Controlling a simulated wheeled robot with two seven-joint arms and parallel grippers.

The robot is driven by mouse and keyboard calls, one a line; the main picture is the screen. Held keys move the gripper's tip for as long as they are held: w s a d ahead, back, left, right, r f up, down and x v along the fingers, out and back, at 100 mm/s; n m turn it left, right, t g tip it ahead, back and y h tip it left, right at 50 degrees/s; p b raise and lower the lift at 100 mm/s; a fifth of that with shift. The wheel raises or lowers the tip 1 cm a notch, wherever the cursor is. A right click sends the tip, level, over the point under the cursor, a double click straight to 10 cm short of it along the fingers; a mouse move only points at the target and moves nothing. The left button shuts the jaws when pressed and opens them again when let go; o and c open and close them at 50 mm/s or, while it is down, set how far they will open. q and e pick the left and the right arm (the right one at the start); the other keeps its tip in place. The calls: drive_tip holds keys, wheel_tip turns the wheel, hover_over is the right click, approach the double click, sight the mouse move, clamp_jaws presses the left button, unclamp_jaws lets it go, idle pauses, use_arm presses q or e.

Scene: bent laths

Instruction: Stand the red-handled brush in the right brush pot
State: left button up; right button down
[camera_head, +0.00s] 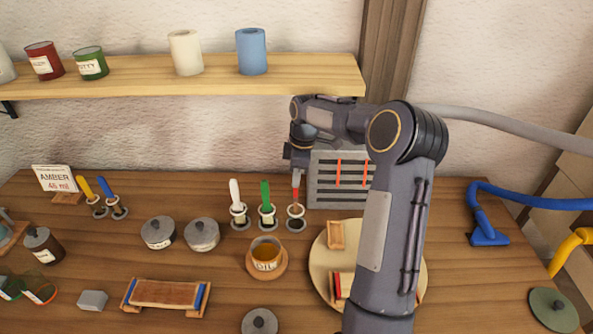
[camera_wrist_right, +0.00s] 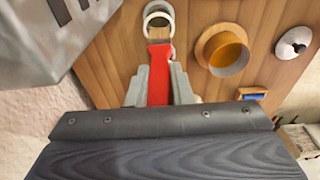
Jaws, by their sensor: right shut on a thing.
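The red-handled brush (camera_head: 296,181) is upright in my right gripper (camera_head: 297,168), bristle end down. In the right wrist view its red handle (camera_wrist_right: 159,75) sits between both fingers of that gripper (camera_wrist_right: 159,88). The right brush pot (camera_head: 296,224), with a pale ring above a dark base, is directly below the gripper. It also shows in the right wrist view (camera_wrist_right: 152,14). The brush's lower end overlaps the ring in both views; I cannot tell how deep it is inside. My left gripper is not in view.
A white-handled brush (camera_head: 235,192) and a green-handled brush (camera_head: 265,193) stand in pots just left. A grey slotted rack (camera_head: 325,190) is close behind on the right. An oil pot (camera_head: 266,257) and round board (camera_head: 322,262) lie in front.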

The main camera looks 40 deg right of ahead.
drive_tip(key=shift+f+b, duration=1.25)
drive_tip(key=shift+f, duration=0.9)
drive_tip(key=c, duration=1.2)
unclamp_jaws()
drive_tip(key=shift+r, duration=0.1)
wheel_tip(320, 180, up, 8)
drive_tip(key=p, duration=0.4)
drive_tip(key=shift+s+d+f, duration=0.25)
drive_tip(key=shift+s+d, duration=0.05)
drive_tip(key=shift+d, duration=0.05)
